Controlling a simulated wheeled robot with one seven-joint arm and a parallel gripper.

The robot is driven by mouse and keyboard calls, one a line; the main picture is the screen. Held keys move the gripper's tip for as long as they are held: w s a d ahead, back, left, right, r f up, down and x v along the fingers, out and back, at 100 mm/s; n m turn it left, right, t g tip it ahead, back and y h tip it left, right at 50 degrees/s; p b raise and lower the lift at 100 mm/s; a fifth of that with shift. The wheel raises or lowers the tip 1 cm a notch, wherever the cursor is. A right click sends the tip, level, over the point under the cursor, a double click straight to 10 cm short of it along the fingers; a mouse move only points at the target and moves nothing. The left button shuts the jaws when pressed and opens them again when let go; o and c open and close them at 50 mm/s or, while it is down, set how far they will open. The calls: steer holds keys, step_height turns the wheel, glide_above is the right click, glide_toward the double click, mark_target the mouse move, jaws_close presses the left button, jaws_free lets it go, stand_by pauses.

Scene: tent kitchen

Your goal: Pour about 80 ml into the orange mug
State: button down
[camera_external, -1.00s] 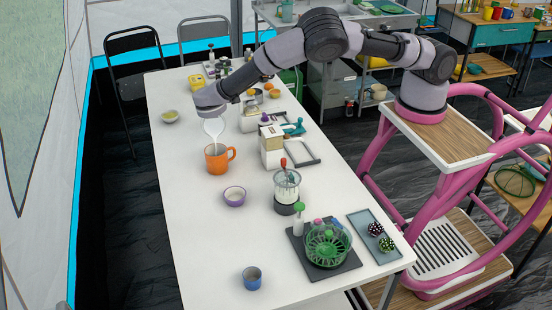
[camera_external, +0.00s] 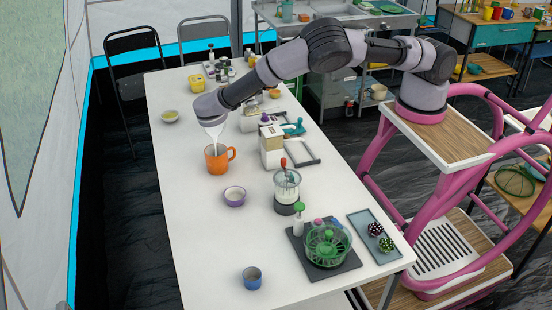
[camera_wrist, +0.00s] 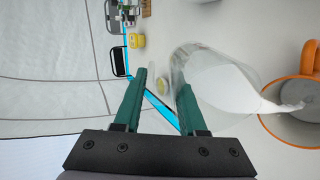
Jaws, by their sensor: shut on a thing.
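The orange mug (camera_external: 217,162) stands upright on the white table, its handle to the right. In the wrist view the orange mug (camera_wrist: 268,128) is cut off at the right edge. My gripper (camera_external: 206,116) is above the mug and shut on a clear vessel (camera_external: 213,131) of white liquid. In the wrist view the clear vessel (camera_wrist: 215,80) lies tilted beside the green fingers of my gripper (camera_wrist: 163,88). White liquid reaches from its lip over the mug opening.
A purple-rimmed bowl (camera_external: 235,196) stands in front of the mug, a small bowl (camera_external: 170,116) behind left. A white box-shaped device (camera_external: 272,150) and a glass jar (camera_external: 287,188) are to the right. The table's left side is mostly clear.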

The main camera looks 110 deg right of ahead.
steer(key=shift+w+a+r+h, duration=0.1)
steer(key=shift+a+r+h, duration=0.15)
steer(key=shift+h, duration=0.05)
stand_by(0.5)
steer(key=shift+d, duration=0.1)
steer(key=y, duration=0.1)
steer(key=d+f+y, duration=0.2)
steer(key=shift+s+d+f+t+y, duration=0.15)
steer(key=shift+s+f+t+y, duration=0.05)
steer(key=shift+s+t+y, duration=0.1)
steer(key=shift+w+f, duration=0.1)
steer(key=shift+f, duration=0.15)
steer(key=shift+d+f+y, duration=0.4)
steer(key=shift+y, duration=0.3)
steer(key=shift+d+f+y, duration=0.15)
steer(key=shift+f+y, duration=0.2)
steer(key=shift+y, duration=0.05)
stand_by(0.8)
